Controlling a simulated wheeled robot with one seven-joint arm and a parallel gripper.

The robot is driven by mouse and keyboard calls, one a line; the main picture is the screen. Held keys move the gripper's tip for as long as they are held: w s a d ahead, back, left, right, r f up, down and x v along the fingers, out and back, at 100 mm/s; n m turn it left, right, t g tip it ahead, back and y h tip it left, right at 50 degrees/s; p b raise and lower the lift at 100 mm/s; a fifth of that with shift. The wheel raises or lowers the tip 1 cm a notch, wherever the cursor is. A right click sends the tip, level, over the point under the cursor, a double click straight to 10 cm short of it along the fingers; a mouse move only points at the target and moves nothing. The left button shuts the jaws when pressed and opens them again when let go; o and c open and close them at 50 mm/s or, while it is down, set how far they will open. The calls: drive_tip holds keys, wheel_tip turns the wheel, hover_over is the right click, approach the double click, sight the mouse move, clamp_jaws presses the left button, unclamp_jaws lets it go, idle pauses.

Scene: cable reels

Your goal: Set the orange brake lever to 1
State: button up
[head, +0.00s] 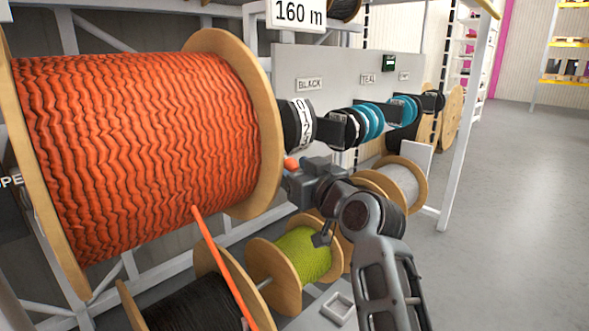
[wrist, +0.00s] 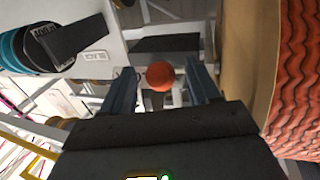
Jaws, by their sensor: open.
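The orange ball knob of the brake lever (head: 291,162) shows just left of my gripper in the head view, by the right flange of the orange cable reel. In the wrist view the knob (wrist: 160,75) sits between my two fingers, near their tips. My gripper (wrist: 158,79) is open, with a finger on each side of the knob; I cannot tell whether either touches it. The lever's shaft is mostly hidden. A white scale band (head: 303,124) with black digits, 0 at the top and 1 below, stands above the knob. I see no pointer clearly.
The big orange cable reel (head: 150,145) stands close on the left. Teal-banded drums (head: 370,122) and a grey panel with a BLACK label (head: 310,84) are behind. Smaller reels, one yellow-green (head: 305,252), lie below. Open floor (head: 510,200) is at the right.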

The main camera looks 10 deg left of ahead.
drive_tip(key=shift+c, duration=0.3)
clamp_jaws()
idle(0.3)
